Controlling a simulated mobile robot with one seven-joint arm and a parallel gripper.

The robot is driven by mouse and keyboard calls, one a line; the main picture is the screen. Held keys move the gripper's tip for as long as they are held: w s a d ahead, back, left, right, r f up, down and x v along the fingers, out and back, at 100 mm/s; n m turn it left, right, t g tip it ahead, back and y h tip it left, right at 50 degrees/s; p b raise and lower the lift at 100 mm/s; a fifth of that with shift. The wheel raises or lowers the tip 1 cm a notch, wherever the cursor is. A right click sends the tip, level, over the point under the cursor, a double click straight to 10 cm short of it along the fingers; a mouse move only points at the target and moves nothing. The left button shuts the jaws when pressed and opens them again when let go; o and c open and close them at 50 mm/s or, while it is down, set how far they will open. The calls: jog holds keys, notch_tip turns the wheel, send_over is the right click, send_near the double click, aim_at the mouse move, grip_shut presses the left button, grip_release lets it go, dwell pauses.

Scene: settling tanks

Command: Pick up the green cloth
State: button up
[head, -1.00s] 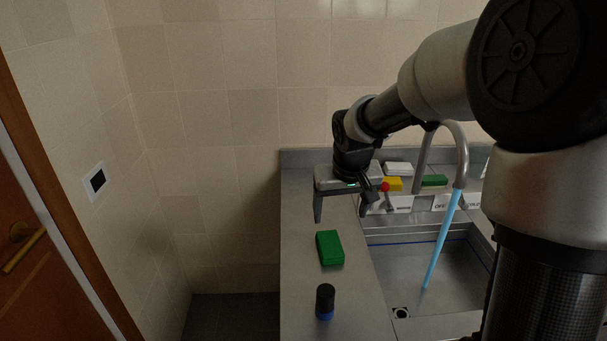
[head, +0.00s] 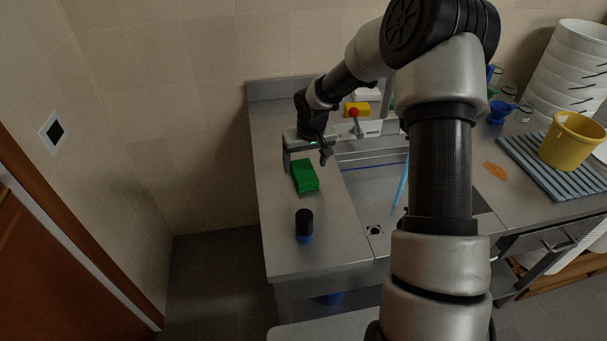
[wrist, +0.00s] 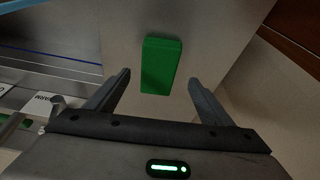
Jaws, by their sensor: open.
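The green cloth (head: 305,177) is a folded, block-shaped bundle lying on the metal counter left of the sink. In the wrist view the cloth (wrist: 161,65) lies ahead, in line with the gap between the fingers. My gripper (head: 306,162) is open and empty, close to the far end of the cloth in the head view. In the wrist view my gripper (wrist: 159,78) has a finger on each side of the cloth's near end, with gaps showing. I cannot tell how high the fingertips are above the counter.
A black and blue bottle (head: 304,225) stands nearer on the counter. The sink (head: 373,200) lies to the right, with a red-knobbed lever (head: 355,122) behind it. A yellow bucket (head: 568,146) stands on a ribbed mat (head: 530,160) at far right. An orange patch (head: 496,171) lies beside it.

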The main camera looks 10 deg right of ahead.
aim_at(304, 171)
jog(key=x, duration=0.5)
jog(key=shift+w+f+p, duration=0.25)
jog(key=shift+p, duration=0.15)
jog(key=c, duration=1.2)
jog(key=shift+o, duration=0.2)
